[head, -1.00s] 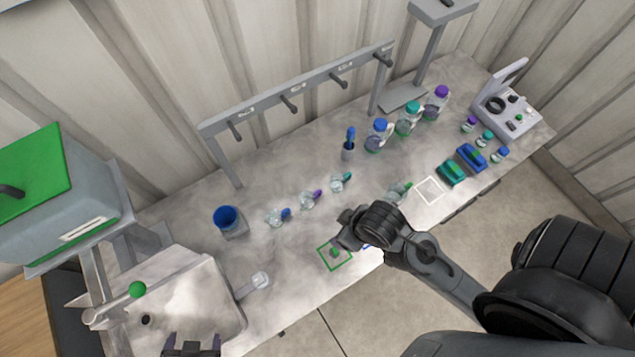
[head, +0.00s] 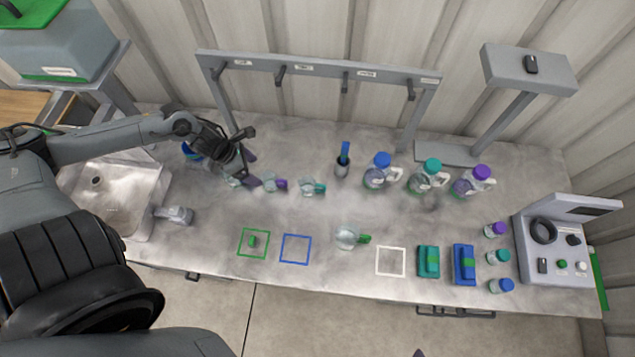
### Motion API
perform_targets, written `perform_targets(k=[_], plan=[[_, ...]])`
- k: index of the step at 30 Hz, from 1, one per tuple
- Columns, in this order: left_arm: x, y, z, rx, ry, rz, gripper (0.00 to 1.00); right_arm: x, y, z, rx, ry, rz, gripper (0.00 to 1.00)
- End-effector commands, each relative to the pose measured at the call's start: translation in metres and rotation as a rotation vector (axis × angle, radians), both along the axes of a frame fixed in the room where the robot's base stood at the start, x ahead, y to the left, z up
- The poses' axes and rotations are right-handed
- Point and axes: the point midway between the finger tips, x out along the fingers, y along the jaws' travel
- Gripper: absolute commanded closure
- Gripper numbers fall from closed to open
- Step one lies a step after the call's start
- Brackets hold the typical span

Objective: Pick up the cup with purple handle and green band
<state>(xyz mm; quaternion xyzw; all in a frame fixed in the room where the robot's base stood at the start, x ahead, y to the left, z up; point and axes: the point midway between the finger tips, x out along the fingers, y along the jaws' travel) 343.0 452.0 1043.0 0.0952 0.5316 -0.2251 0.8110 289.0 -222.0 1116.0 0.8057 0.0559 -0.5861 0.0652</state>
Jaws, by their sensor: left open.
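A clear cup with a purple handle (head: 280,185) stands in the row of small cups at mid-table; its band is too small to make out. My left gripper (head: 250,168) is open just left of it, its dark fingers over or beside another clear cup (head: 232,182), which it partly hides. I cannot tell whether the fingers touch either cup. A clear cup with a teal handle (head: 313,187) stands to the right. A clear cup with a green handle (head: 347,238) stands nearer the front. Only a small dark tip, perhaps of my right gripper (head: 420,353), shows at the bottom edge.
Several bottles with coloured caps (head: 430,176) stand at the back right. A grey hook rack (head: 320,69) runs along the back. Green (head: 242,243), blue (head: 296,262) and white (head: 390,274) outlined squares lie at the front. A blue container (head: 190,150) stands behind my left arm.

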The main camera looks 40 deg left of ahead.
Motion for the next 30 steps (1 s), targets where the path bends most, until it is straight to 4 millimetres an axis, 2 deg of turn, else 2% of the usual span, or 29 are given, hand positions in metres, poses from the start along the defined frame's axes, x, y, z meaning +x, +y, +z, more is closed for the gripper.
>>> perform_targets(k=[1,6,15,21,30], plan=[[0.003,0.008,-0.001,0.029,0.002,-0.017,0.14,0.000,0.001,-0.006,0.002,-0.001,0.001,0.27],[0.010,0.016,-0.002,0.069,0.003,-0.047,0.14,0.000,0.003,-0.014,0.007,-0.002,0.002,0.27],[0.019,0.010,-0.028,0.066,0.000,-0.045,0.14,0.001,0.004,-0.029,0.012,-0.002,-0.003,0.27],[0.024,0.006,-0.044,0.066,0.002,-0.041,0.14,0.001,0.003,-0.032,0.009,-0.002,-0.003,0.27],[0.027,0.003,-0.054,0.067,0.004,-0.044,0.14,0.000,-0.001,-0.033,-0.003,-0.001,0.004,0.27]])
